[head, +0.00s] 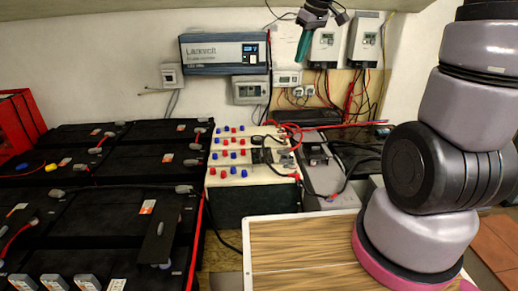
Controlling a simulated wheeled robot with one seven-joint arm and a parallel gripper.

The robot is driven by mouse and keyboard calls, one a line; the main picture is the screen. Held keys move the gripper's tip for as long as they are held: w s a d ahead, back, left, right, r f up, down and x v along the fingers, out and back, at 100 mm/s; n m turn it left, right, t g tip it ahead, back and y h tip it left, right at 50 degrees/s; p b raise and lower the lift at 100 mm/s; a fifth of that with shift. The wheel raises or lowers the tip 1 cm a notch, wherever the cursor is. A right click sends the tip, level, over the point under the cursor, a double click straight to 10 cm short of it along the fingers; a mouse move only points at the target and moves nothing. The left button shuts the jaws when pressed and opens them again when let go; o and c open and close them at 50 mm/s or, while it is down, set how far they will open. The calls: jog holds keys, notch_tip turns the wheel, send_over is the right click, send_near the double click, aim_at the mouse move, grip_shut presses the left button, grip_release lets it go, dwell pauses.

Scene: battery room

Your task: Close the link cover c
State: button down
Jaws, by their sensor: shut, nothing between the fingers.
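Black batteries (95,213) with grey terminal covers stand at the left in the head view. My arm rises at the right and leaves the picture at the top right.
A pale box with red and blue terminals (233,174) stands in the middle, beside a grey box (325,175) with cables. A wood-grained board with a white rim (249,250) lies in front. An inverter (224,53) hangs on the wall. A red crate (20,120) is far left.

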jog(key=w+a+f+n+g, duration=0.1)
jog(key=w+a+f+n, duration=0.2)
jog(key=w+f, duration=0.3)
jog(key=w+a+f+n+g, duration=0.1)
jog(key=w+a+f+n, duration=0.25)
jog(key=f, duration=0.45)
jog(key=n+g+y, duration=0.2)
jog(key=n, duration=0.3)
send_over(256, 155)
notch_tip(256, 155, down, 17)
notch_tip(256, 155, down, 10)
jog(key=shift+d+r, duration=0.15)
jog(key=shift+r, duration=0.1)
jog(key=shift+d, duration=0.5)
jog(key=d, duration=1.1)
jog(key=shift+d, duration=0.4)
